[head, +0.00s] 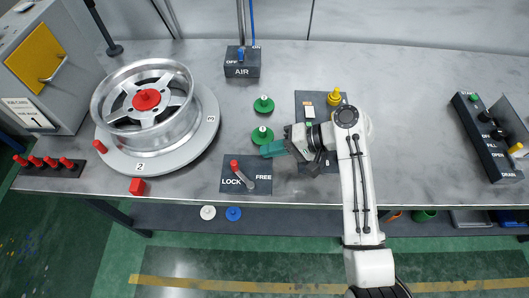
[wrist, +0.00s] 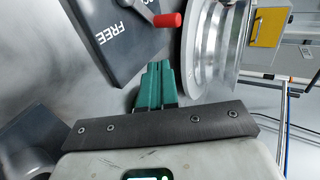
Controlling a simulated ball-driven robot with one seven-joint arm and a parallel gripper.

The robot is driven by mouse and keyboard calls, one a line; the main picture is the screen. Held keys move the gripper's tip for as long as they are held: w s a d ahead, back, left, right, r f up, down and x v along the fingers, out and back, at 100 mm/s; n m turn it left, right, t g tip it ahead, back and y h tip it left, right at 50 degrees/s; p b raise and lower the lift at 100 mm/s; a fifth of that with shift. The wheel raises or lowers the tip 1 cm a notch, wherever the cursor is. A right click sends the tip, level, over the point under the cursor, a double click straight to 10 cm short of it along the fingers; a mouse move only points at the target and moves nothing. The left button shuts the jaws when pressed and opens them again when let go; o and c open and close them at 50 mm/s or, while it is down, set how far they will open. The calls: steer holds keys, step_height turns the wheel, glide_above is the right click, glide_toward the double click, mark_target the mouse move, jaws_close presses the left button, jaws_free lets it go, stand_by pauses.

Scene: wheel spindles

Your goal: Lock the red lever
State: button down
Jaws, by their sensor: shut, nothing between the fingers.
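The red lever (head: 235,165) is on a dark plate (head: 262,187) marked LOCK on the left and FREE on the right. Its grey arm runs from a pivot near the plate's middle up and left, with the red grip above the word LOCK. My gripper (head: 268,150) has green fingers, shut and empty, just above and right of the plate in the picture, apart from the lever. In the wrist view, the shut fingers (wrist: 157,80) point toward the gap between the plate (wrist: 112,40) and the wheel; the red grip (wrist: 168,20) shows beyond the fingertips.
A metal wheel (head: 183,120) sits on a round numbered base (head: 195,148) to the left. Green knobs (head: 263,104) (head: 262,135) stand close to my gripper. A red block (head: 137,186) lies near the front edge. The AIR switch box (head: 242,66) is at the back.

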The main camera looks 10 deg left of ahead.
steer(key=w+d+r+b, duration=0.1)
steer(key=w+d+r, duration=0.2)
steer(key=d, duration=0.3)
steer(key=shift+w+r, duration=0.35)
steer(key=shift+r, duration=0.1)
